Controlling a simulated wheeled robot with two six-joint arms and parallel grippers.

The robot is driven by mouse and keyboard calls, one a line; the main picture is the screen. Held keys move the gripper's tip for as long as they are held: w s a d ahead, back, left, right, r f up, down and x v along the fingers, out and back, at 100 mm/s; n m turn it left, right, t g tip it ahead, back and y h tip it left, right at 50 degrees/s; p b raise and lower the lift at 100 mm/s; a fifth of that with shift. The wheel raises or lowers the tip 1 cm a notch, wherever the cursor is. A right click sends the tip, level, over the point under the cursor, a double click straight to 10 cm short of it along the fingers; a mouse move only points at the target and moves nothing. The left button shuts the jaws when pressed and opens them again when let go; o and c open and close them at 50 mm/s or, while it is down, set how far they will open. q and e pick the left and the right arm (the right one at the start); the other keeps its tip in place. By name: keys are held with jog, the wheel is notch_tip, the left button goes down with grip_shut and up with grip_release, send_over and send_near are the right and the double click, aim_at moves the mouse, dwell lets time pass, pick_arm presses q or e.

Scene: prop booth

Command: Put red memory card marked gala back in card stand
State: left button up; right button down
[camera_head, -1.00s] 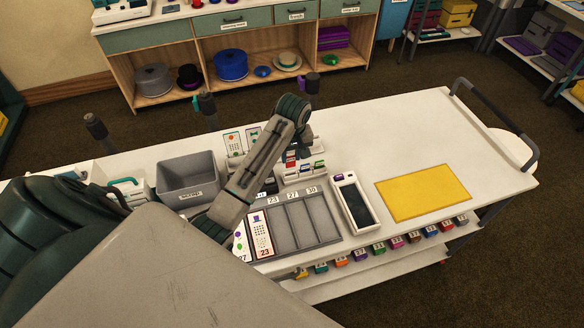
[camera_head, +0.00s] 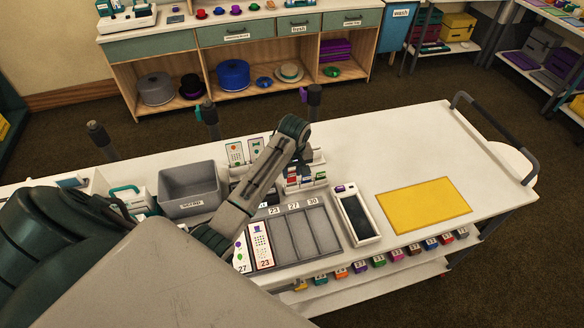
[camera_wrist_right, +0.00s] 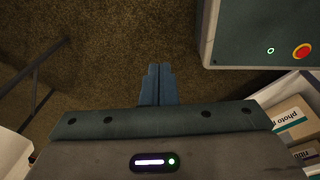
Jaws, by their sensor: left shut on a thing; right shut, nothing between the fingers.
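The white card stand (camera_head: 321,184) is on the cart top, behind the grey slotted tray, with several small coloured cards in it. My left gripper (camera_head: 303,168) is over the stand in the head view, shut on a small red card (camera_head: 292,170) that its fingers and arm partly hide. The marking on the card is too small to read. I cannot tell whether the card touches the stand. My right gripper shows in the right wrist view (camera_wrist_right: 160,72), its fingers shut together with nothing between them, above the brown floor.
A grey bin (camera_head: 188,190) stands left of my left arm. The slotted tray (camera_head: 302,240), a device with a dark screen (camera_head: 358,213) and a yellow mat (camera_head: 424,206) lie in front and to the right. The cart's right rear is clear.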

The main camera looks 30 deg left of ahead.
aim_at(292, 177)
pick_arm(q)
jog(key=shift+f, duration=0.1)
pick_arm(e)
jog(key=shift+s+a+f, duration=0.1)
jog(key=shift+s+a, duration=0.45)
jog(key=shift+a, duration=0.2)
pick_arm(q)
jog(key=shift+f, duration=0.25)
pick_arm(e)
jog(key=shift+d, duration=0.25)
pick_arm(q)
jog(key=shift+f, duration=1.2)
pick_arm(e)
jog(key=shift+w+d, duration=0.1)
jog(key=shift+d, duration=0.1)
jog(key=shift+a, duration=0.3)
pick_arm(q)
jog(key=o, duration=0.8)
jog(key=shift+c, duration=0.2)
